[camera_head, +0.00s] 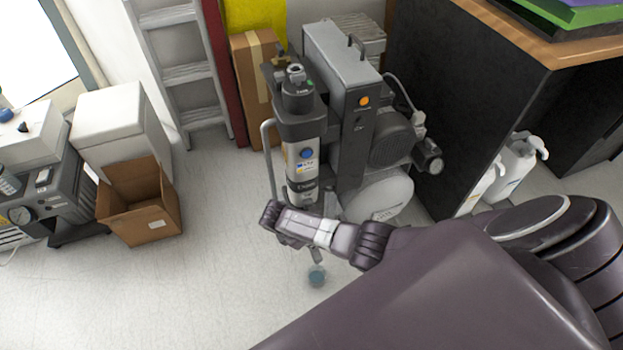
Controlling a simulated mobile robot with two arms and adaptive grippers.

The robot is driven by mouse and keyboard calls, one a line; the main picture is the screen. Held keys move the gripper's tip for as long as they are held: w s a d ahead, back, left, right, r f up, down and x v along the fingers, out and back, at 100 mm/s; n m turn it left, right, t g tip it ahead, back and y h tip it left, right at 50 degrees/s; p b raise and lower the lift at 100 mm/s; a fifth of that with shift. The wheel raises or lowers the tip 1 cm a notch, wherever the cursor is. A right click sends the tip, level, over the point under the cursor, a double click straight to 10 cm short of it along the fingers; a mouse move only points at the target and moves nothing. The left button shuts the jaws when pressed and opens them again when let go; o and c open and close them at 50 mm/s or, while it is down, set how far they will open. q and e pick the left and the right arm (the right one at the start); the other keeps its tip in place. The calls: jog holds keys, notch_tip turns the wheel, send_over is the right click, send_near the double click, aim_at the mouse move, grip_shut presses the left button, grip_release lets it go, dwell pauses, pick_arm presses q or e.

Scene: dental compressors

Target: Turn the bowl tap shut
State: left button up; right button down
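A dental compressor (355,85) stands on the floor in the middle of the view, with a dark upright filter-like cylinder (300,150) on its front left side. My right arm reaches in from the lower right. Its gripper (272,216) is in front of the foot of that cylinder. The fingertips are too small and dark to tell whether they are open or shut. A small bluish round piece (317,275) shows just below the gripper, partly under it; I cannot tell whether it is the bowl. The tap cannot be made out. My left gripper is not in view.
A black cabinet (445,100) with a wooden top stands close on the right, with white bottles (515,165) beside it. An open cardboard box (140,215), a white box (115,125) and a step ladder (185,75) are on the left. The floor at front left is clear.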

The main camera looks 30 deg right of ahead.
jog(key=shift+m, duration=0.4)
jog(key=c, duration=2)
grip_release()
jog(key=v, duration=1.2)
jog(key=shift+w, duration=0.2)
jog(key=shift+o, duration=0.6)
